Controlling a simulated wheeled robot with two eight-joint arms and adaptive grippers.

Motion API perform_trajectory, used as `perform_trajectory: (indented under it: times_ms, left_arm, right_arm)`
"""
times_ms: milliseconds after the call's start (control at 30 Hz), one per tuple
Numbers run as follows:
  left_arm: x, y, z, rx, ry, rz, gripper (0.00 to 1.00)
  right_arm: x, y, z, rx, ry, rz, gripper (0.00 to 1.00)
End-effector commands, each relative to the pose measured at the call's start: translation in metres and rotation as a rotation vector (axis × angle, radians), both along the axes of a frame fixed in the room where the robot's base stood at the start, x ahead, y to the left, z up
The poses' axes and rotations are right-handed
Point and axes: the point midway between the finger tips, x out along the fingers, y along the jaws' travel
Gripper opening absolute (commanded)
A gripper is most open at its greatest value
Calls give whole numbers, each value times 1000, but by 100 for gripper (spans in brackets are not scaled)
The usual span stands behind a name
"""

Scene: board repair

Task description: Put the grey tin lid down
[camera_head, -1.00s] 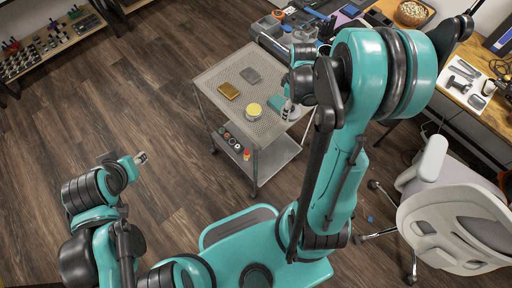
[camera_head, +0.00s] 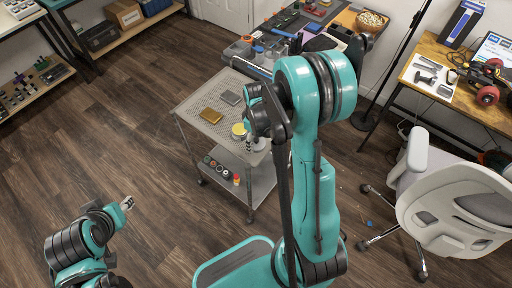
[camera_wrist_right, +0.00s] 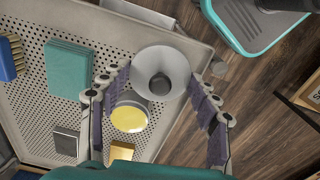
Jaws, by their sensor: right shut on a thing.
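My right gripper (camera_wrist_right: 160,85) is shut on the grey tin lid (camera_wrist_right: 178,60), a round grey disc with a dark knob facing the wrist camera. The lid is held above the perforated cart top, near its edge. In the head view my right gripper (camera_head: 249,146) is over the cart's right side, and I cannot clearly make out the lid there. A round yellow-topped tin (camera_wrist_right: 129,118) stands on the cart beside the lid in the wrist view; it also shows in the head view (camera_head: 238,131). My left gripper (camera_head: 127,203) is over the floor, its jaws too small to judge.
The cart's top (camera_head: 215,139) also bears a gold box (camera_head: 211,115) and a grey box (camera_head: 231,97). The wrist view shows a teal block (camera_wrist_right: 68,70) and a blue brush (camera_wrist_right: 10,57) there. A chair (camera_head: 450,195) stands right. The front-left cart top is clear.

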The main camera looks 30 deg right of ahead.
Motion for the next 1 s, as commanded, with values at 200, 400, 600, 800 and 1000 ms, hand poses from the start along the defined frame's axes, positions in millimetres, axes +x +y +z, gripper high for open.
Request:
perform_trajectory:
  times_ms: [200,400,600,800,1000]
  left_arm:
    - [0,0,-14,0,0,0,40]
    - [0,0,-20,0,0,0,40]
    - [0,0,-19,0,0,0,40]
    - [0,0,-22,0,0,0,40]
    - [0,0,-22,0,0,0,40]
  right_arm:
    - [0,1,-27,0,0,0,42]
    - [0,0,-41,0,0,0,42]
    - [0,0,-41,0,0,0,42]
    - [0,0,-43,0,0,0,82]
    - [0,0,-43,0,0,0,82]
